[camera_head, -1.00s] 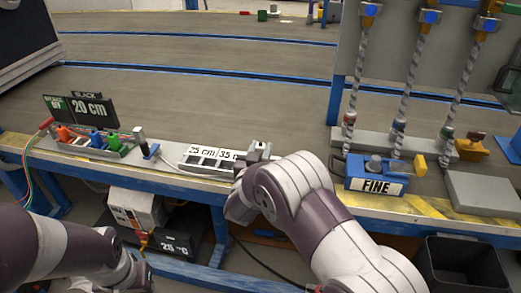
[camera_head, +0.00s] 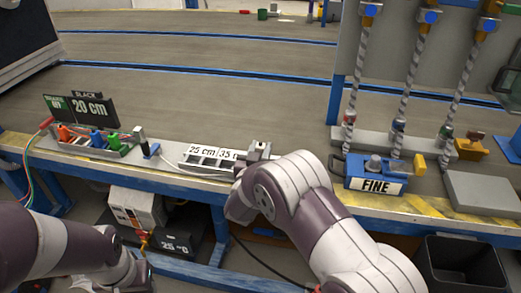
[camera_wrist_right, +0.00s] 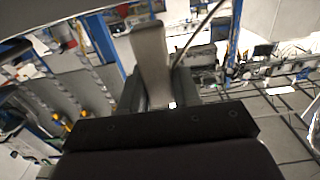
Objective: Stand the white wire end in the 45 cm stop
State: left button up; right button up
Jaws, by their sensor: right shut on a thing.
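The stop block (camera_head: 186,164) stands on the bench's front edge, with a label (camera_head: 212,153) reading 25 cm and 35 cm and open slots. My right arm covers its right end, so the 45 cm mark is hidden. A white wire (camera_head: 170,161) runs from near the blue clip toward the block. My right gripper (camera_head: 260,148) is at the block's right end, shut on the white wire end. In the right wrist view, a small white piece (camera_wrist_right: 172,104) shows by the grey fingers; most of it is hidden. My left gripper (camera_head: 140,277) hangs low at the left, its jaws unclear.
A holder with coloured plugs (camera_head: 97,140) and a 20 cm sign (camera_head: 92,108) stand left. A black bin (camera_head: 462,262) is lower right.

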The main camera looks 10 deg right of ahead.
jog(key=shift+f+b, duration=1.25)
jog(key=shift+f, duration=0.8)
jog(key=o, duration=1.1)
jog(key=shift+r, duration=0.1)
jog(key=p+v, duration=0.5)
jog(key=v, duration=0.7)
jog(key=shift+s, duration=0.35)
